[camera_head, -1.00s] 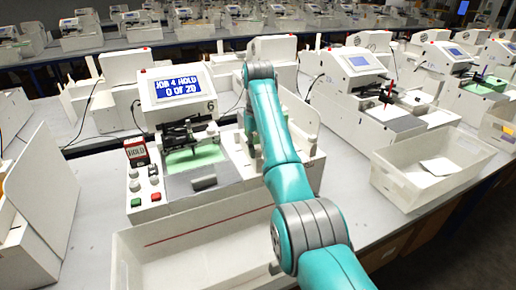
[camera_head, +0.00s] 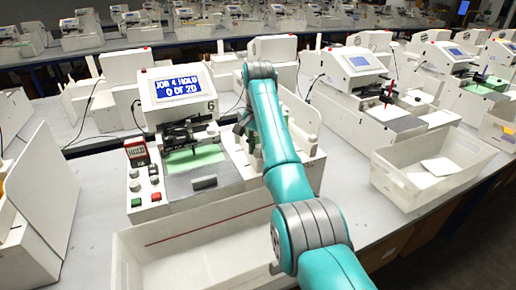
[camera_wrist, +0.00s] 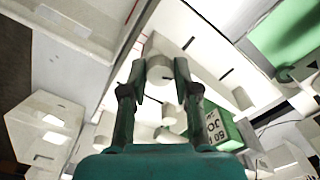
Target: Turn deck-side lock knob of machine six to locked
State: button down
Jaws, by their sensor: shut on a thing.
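Machine six (camera_head: 215,207) is the white plotter with a "6" beside its screen (camera_head: 178,88), which reads "JOB 4 HOLD 0 OF 20". A pale round knob (camera_wrist: 160,73) on a white surface shows between my fingertips in the wrist view. My gripper (camera_wrist: 160,80) is shut on this knob, one finger on each side. In the head view my gripper (camera_head: 246,128) is at the right side of the machine's deck, partly hidden by my teal arm. The knob is hidden there, and I cannot read its lock position.
A green box (camera_wrist: 215,128) is close to my right finger in the wrist view.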

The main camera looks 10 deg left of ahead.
jog(key=m, duration=0.4)
jog(key=shift+m, duration=0.3)
dwell(0.3)
jog(key=c, duration=0.9)
grip_release()
jog(key=shift+o, duration=0.2)
